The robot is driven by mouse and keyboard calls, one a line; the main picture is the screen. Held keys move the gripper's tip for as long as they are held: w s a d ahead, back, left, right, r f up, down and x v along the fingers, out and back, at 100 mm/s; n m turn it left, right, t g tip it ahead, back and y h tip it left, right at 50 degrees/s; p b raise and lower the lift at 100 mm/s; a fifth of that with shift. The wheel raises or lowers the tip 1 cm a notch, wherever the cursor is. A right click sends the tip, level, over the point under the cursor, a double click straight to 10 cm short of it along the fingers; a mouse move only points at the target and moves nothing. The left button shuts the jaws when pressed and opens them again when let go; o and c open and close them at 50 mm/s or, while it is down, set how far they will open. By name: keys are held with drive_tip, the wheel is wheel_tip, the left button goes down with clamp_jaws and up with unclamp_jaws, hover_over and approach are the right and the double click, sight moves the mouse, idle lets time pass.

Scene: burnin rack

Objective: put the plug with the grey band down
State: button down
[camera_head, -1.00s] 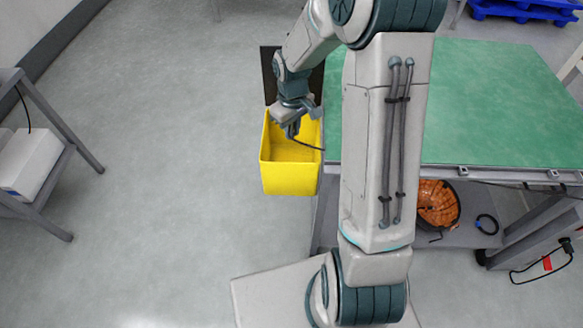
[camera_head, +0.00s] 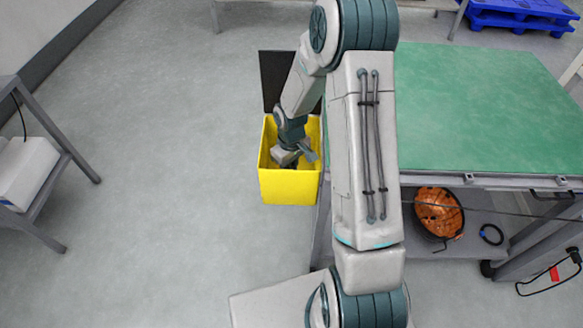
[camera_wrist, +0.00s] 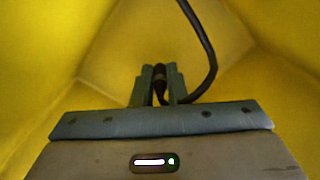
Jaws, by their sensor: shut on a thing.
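My gripper (camera_wrist: 160,82) is shut on a dark plug (camera_wrist: 161,74) with a greyish band, in the wrist view. A black cable (camera_wrist: 208,45) runs from the plug, loops to the right and goes up out of view. Yellow walls surround the gripper there. In the head view my gripper (camera_head: 288,156) is down inside the yellow bin (camera_head: 290,187), and the plug is hidden. I cannot tell whether the plug touches the bin's bottom.
The bin's dark lid or back panel (camera_head: 276,80) stands up behind it. The green-topped table (camera_head: 480,110) is to the right, with an orange basket-like item (camera_head: 438,212) on its lower shelf. A grey rack (camera_head: 60,150) with a white box stands at the left. Floor left of the bin is clear.

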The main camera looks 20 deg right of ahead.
drive_tip(key=shift+f, duration=0.25)
drive_tip(key=shift+f, duration=0.15)
drive_tip(key=c, duration=1.5)
unclamp_jaws()
drive_tip(key=shift+o, duration=0.2)
wheel_tip(320, 180, up, 12)
drive_tip(key=p, duration=0.2)
drive_tip(key=s+r+m+t, duration=0.1)
drive_tip(key=s+r+m, duration=0.1)
drive_tip(key=s+r, duration=0.5)
drive_tip(key=s+a+r+m+t, duration=0.1)
drive_tip(key=s+r+m, duration=0.2)
drive_tip(key=s+r, duration=0.5)
drive_tip(key=s, duration=0.5)
drive_tip(key=shift+s+a+r, duration=0.25)
drive_tip(key=shift+s+r, duration=0.05)
drive_tip(key=shift+s, duration=0.1)
